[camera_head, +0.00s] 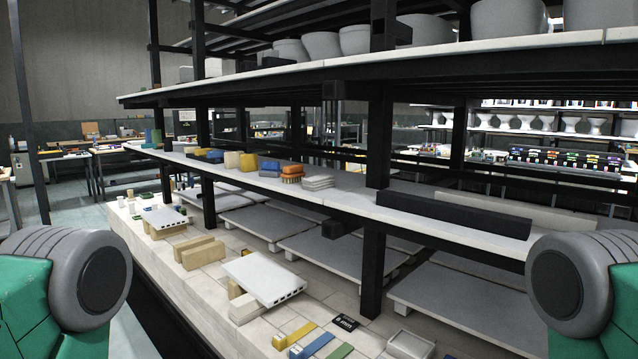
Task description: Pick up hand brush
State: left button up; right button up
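What looks like the hand brush (291,171) lies on the white middle shelf (345,196) of the kiln car. Neither gripper shows in the head view. Only green and grey parts of my arms show at the lower left and lower right edges, well apart from the brush.
A long black bar (453,214) lies further right. A dark upright post (376,140) and the upper shelf (440,60) bound the space.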

aim_at(292, 173)
jog(key=i+j+z, duration=0.15)
jog(key=z, duration=0.2)
jog(key=i+j+z, duration=0.1)
jog(key=j+z, duration=0.25)
jog(key=i+j+z, duration=0.15)
jog(key=z, duration=0.2)
